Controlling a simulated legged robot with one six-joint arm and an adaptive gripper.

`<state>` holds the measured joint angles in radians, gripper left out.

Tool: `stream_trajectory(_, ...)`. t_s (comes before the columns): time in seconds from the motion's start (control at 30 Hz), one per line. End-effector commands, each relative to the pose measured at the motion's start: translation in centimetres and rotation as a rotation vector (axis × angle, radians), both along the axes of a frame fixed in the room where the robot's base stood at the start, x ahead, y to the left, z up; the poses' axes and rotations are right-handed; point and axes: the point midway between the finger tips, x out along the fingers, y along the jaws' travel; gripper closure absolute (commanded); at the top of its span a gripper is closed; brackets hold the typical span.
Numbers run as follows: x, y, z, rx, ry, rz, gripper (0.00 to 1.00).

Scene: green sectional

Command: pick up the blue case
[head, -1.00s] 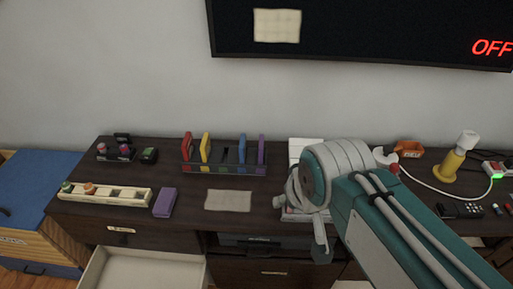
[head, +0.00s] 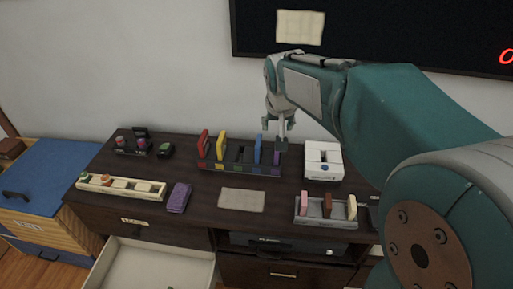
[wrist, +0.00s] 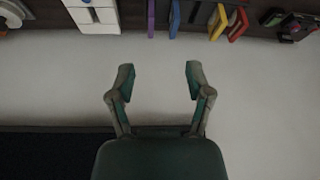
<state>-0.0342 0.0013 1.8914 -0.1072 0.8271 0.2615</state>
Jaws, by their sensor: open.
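The blue case (head: 257,148) stands upright in the dark rack (head: 240,168) on the dark cabinet, among red, yellow and purple cases. In the wrist view the blue case (wrist: 174,18) shows near the top edge. My gripper (head: 281,136) is open and empty. In the head view it appears over the rack's right end, partly hiding the purple case, just right of the blue one. In the wrist view my gripper's fingers (wrist: 159,78) are spread against the pale wall, apart from the cases.
A purple case (head: 179,197) lies on the cabinet beside a cream tray (head: 148,190). A white box (head: 323,160) stands right of the rack, and a grey holder (head: 326,219) with several upright pieces is in front. A drawer (head: 150,270) is open at front left.

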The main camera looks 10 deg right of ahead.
Motion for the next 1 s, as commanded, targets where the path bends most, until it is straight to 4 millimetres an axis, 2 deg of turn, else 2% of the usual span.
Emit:
stream_trajectory(0.03, 1.9, 0.1, -0.9, 0.0, 0.009, -0.008, 0.34)
stream_trajectory(0.2, 7.6, 0.5, -3.8, 0.0, 0.02, -0.046, 0.34)
stream_trajectory(0.37, 12.6, 0.7, -7.5, 0.001, 0.03, -0.081, 0.34)
stream_trajectory(0.5, 16.4, 1.2, -11.4, 0.002, 0.036, -0.111, 0.34)
stream_trajectory(0.6, 18.4, 1.5, -13.8, 0.001, 0.038, -0.128, 0.34)
stream_trajectory(0.7, 19.6, 1.6, -15.4, 0.002, 0.039, -0.138, 0.34)
stream_trajectory(0.87, 20.4, 1.6, -16.7, 0.003, 0.039, -0.145, 0.34)
stream_trajectory(1.0, 21.1, 1.3, -18.9, 0.001, 0.042, -0.145, 0.34)
